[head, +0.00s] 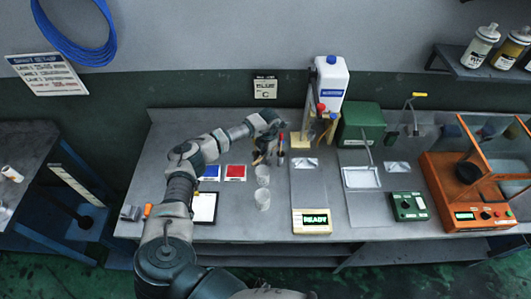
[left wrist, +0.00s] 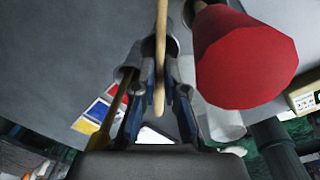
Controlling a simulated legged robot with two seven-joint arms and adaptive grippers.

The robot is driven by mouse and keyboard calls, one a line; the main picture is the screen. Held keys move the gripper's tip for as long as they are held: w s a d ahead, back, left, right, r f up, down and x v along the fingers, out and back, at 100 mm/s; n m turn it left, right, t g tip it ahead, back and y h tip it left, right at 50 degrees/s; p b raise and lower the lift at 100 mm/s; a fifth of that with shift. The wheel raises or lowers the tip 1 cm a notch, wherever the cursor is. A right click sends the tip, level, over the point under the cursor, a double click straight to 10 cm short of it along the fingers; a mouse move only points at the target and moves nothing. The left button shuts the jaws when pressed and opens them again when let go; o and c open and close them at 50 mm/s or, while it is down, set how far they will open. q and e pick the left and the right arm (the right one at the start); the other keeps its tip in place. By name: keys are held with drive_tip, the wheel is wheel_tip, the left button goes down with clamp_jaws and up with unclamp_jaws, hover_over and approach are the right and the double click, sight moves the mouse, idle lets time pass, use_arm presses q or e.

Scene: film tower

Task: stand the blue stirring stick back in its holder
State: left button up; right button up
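My left gripper (head: 266,150) is at the middle of the bench, above two clear cups. In the left wrist view its fingers (left wrist: 160,85) close in on both sides of a thin tan wooden stick (left wrist: 158,60), the stirring stick; no blue shows on it. Beyond the fingers are grey tube-like openings of a holder (left wrist: 127,75). A brown stick (left wrist: 115,100) leans at the left tube, and a large red-ended stick (left wrist: 245,60) stands close at right. A red-tipped stick (head: 281,140) also shows beside the gripper in the head view. My right gripper is not in view.
Two clear cups (head: 263,199) stand below the gripper, near blue and red cards (head: 235,172) and a clipboard (head: 204,207). A READY display box (head: 312,221) is to the right. A white jug (head: 331,80), a green box (head: 361,124) and an orange machine (head: 465,195) stand farther right.

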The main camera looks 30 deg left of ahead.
use_arm(q)
drive_tip(key=o, duration=0.3)
drive_tip(key=shift+s+f, duration=0.15)
drive_tip(key=shift+f, duration=0.15)
drive_tip(key=shift+r+p, duration=0.3)
drive_tip(key=shift+r, duration=0.15)
wheel_tip(320, 180, up, 12)
drive_tip(key=b, duration=0.2)
drive_tip(key=shift+w+d+r, duration=0.2)
drive_tip(key=shift+d, duration=0.15)
